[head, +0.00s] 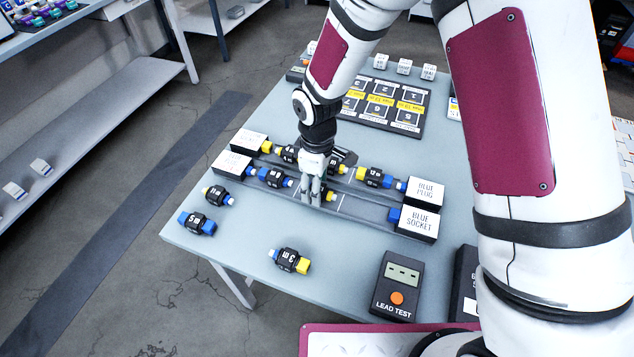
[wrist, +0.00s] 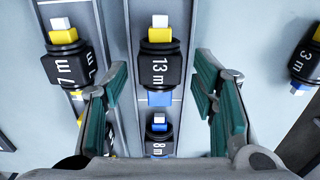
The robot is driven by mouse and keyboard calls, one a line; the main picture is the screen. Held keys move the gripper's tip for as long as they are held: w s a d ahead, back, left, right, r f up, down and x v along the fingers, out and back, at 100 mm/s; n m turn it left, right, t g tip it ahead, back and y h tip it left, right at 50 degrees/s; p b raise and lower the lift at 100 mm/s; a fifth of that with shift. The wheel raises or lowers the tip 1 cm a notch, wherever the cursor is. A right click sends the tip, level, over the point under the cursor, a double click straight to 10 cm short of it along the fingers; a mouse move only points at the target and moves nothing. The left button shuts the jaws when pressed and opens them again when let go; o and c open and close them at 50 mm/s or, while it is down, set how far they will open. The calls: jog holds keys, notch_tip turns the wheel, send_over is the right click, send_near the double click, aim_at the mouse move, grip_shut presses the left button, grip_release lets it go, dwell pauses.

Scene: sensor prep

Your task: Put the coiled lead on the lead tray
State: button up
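The grey lead tray (head: 365,207) lies across the table with two lanes of coiled leads. My gripper (head: 317,196) is over its front lane, pointing down. In the wrist view my gripper (wrist: 162,88) is open, its green-padded fingers on either side of the black coiled 13 m lead (wrist: 159,66), with visible gaps. That lead has a yellow and white end and a blue end; in the head view my fingers mostly hide it. The 8 m lead (head: 275,178) lies to its left in the same lane. Loose 11 m (head: 216,195), 5 m (head: 197,224) and 3 m (head: 290,261) leads lie in front.
Blocks labelled BLUE PLUG (head: 425,192) and BLUE SOCKET (head: 417,223) stand at the tray's right end. The back lane holds several leads, including the 7 m lead (wrist: 66,62). A LEAD TEST box (head: 397,286) stands front right. A numbered board (head: 425,119) lies behind.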

jog(key=shift+r, duration=0.1)
notch_tip(320, 180, up, 12)
jog(key=s+d+r+m+t, duration=0.1)
jog(key=s+d+r+m, duration=0.2)
jog(key=d+r, duration=0.35)
jog(key=s+d+r+m+t, duration=0.1)
jog(key=s+d+r+m, duration=0.25)
jog(key=d+r, duration=0.35)
jog(key=s+d+r+m+t, duration=0.1)
jog(key=s+d+r+m, duration=0.1)
jog(key=s, duration=0.6)
jog(key=s+d+r+m+t, duration=0.1)
jog(key=s+d+r+m, duration=0.2)
jog(key=s+d+m, duration=0.2)
jog(key=s, duration=0.3)
jog(key=shift+r, duration=0.35)
jog(key=shift+m, duration=0.25)
jog(key=shift+a+r, duration=0.1)
